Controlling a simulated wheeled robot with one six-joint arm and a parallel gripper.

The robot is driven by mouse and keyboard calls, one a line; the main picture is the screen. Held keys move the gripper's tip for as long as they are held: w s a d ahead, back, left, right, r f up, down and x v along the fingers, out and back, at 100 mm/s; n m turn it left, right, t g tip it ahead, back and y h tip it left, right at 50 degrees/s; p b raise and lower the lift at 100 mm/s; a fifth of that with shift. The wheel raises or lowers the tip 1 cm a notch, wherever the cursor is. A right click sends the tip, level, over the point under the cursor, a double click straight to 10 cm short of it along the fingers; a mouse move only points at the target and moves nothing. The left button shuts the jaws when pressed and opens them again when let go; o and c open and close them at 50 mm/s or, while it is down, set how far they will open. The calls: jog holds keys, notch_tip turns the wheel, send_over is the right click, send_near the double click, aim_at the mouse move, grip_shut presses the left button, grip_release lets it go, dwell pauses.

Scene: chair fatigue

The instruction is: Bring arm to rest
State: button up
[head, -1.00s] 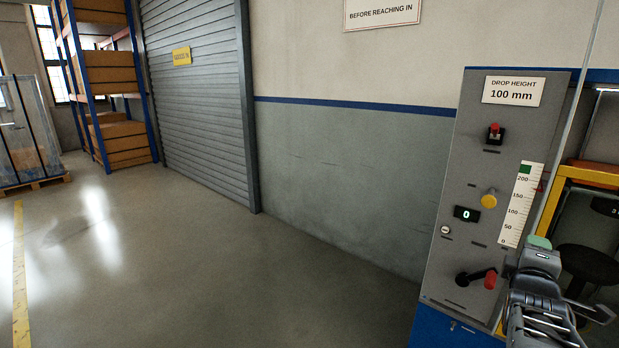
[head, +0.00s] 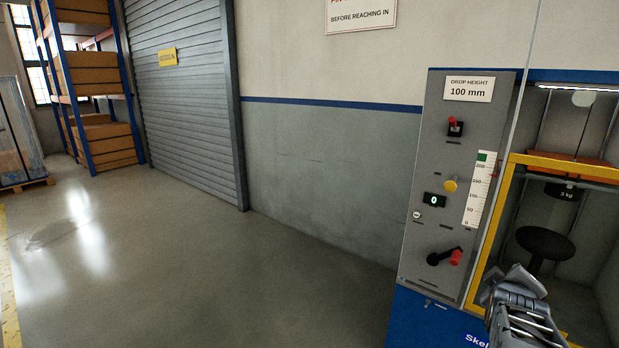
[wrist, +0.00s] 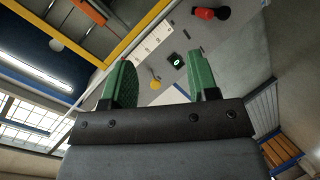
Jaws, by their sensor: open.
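My gripper shows in the wrist view (wrist: 160,82) with its two green fingers apart and nothing between them. Beyond the fingers is the grey control panel (head: 433,150), with its counter, a yellow knob and a red-handled lever in sight. In the head view my arm is at the lower right, in front of the yellow-framed machine; the fingertips cannot be made out there. The gripper appears apart from the panel.
The yellow frame (head: 492,245) surrounds a bay with a black stool (head: 545,243) and a weight marked 3 kg (head: 562,192). A roller shutter (head: 182,90) and shelving with boxes (head: 98,75) stand at left. The floor (head: 200,270) is clear.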

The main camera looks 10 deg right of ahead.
jog(key=a+f+m+g+y+p, duration=0.35)
jog(key=a+m+y+p, duration=0.2)
jog(key=a, duration=0.75)
jog(key=s+a+r+n+g+y+p, duration=0.1)
jog(key=a+r+y+p, duration=0.1)
jog(key=a, duration=0.8)
jog(key=s+a+r+n+y+p, duration=0.1)
jog(key=a+r+n+y+p, duration=0.1)
jog(key=a, duration=0.7)
jog(key=shift+a+r+g+y+p, duration=0.4)
jog(key=shift+r+y+p, duration=0.3)
jog(key=shift+p, duration=0.4)
jog(key=shift+n, duration=0.25)
jog(key=shift+c, duration=0.4)
